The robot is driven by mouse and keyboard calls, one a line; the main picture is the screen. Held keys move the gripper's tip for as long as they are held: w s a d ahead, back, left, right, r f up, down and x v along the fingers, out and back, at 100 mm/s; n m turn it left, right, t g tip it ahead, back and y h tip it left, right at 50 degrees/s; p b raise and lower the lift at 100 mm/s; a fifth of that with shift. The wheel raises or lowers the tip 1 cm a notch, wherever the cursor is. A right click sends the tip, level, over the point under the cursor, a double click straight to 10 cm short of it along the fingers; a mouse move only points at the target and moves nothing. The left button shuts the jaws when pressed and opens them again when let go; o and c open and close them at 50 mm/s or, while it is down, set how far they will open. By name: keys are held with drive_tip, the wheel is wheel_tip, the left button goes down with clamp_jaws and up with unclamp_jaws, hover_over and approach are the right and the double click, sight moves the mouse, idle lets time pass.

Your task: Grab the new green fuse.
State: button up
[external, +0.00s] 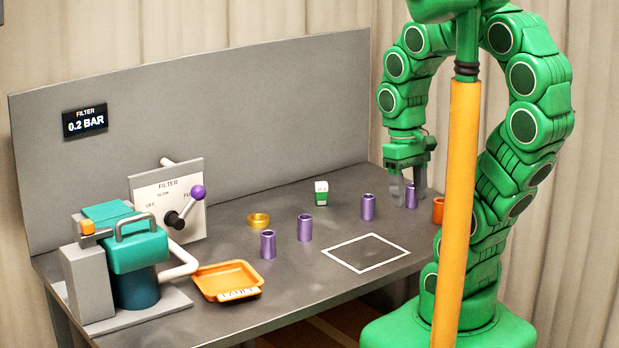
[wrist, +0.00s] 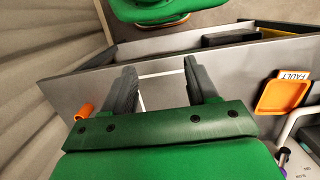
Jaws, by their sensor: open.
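The green fuse (external: 321,194), a small green block with a white top, stands upright on the grey bench near the back wall in the external view. I do not make it out in the wrist view. My gripper (external: 409,187) is open, fingers pointing down, over the right end of the bench, well to the right of the fuse. In the wrist view, my gripper (wrist: 160,75) has its two grey fingers spread with nothing held between them.
Purple cylinders (external: 368,207) stand around the bench, one beside my fingers. An orange cylinder (external: 438,209) is at the right. A gold ring (external: 259,220), an orange fault tray (external: 229,275), a white square outline (external: 366,253) and the filter machine (external: 130,255) lie leftward.

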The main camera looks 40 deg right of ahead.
drive_tip(key=w+a+m+y, duration=0.3)
drive_tip(key=w, duration=0.4)
drive_tip(key=w+a+m+y, duration=0.2)
drive_tip(key=w+a, duration=0.1)
drive_tip(key=w, duration=0.4)
drive_tip(key=m+t+y, duration=0.5)
drive_tip(key=m, duration=0.8)
hover_over(321, 184)
drive_tip(key=s+a, duration=0.7)
drive_tip(key=s, duration=0.2)
wheel_tip(321, 184, down, 6)
drive_tip(key=w+d+f+m+t, duration=0.1)
drive_tip(key=w+d+f+m, duration=0.1)
drive_tip(key=d, duration=0.1)
drive_tip(key=w+d+f+m+t, duration=0.1)
drive_tip(key=d+f+m, duration=0.1)
drive_tip(key=d, duration=0.2)
drive_tip(key=w+d+f+m+t, duration=0.1)
drive_tip(key=w+d+f+m, duration=0.1)
drive_tip(key=d+f, duration=0.1)
drive_tip(key=shift+w+d+f+m+t, duration=0.1)
drive_tip(key=shift+w+d+m+t, duration=0.2)
drive_tip(key=shift+w+d+m, duration=0.15)
drive_tip(key=shift+x, duration=1.1)
drive_tip(key=shift+d+f+x, duration=0.1)
drive_tip(key=shift+d+x, duration=0.05)
drive_tip(key=shift+x, duration=0.8)
drive_tip(key=shift+d+f+x, duration=0.1)
drive_tip(key=shift+x, duration=1.7)
drive_tip(key=shift+w, duration=0.1)
